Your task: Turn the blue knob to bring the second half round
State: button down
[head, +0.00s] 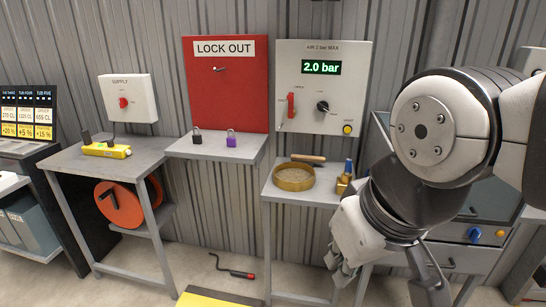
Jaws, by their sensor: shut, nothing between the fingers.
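The blue knob (474,235) sits on the front of a grey-blue machine at the right, partly behind my arm. Its pointer or turn angle is too small to read. My gripper (430,292) hangs at the bottom right, below and left of the knob. It is shut and empty, and apart from the knob. My arm hides much of the machine's top and left side, and I cannot make out a second half of anything there.
An orange-yellow button (499,234) sits right of the knob. A bench (300,197) with a round sieve (294,177) stands left of my arm. An air panel (345,60) reads 2.0 bar. A red-tipped black bar (240,274) lies on the floor.

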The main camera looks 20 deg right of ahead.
aim_at(474, 234)
jog(key=z, duration=1.3)
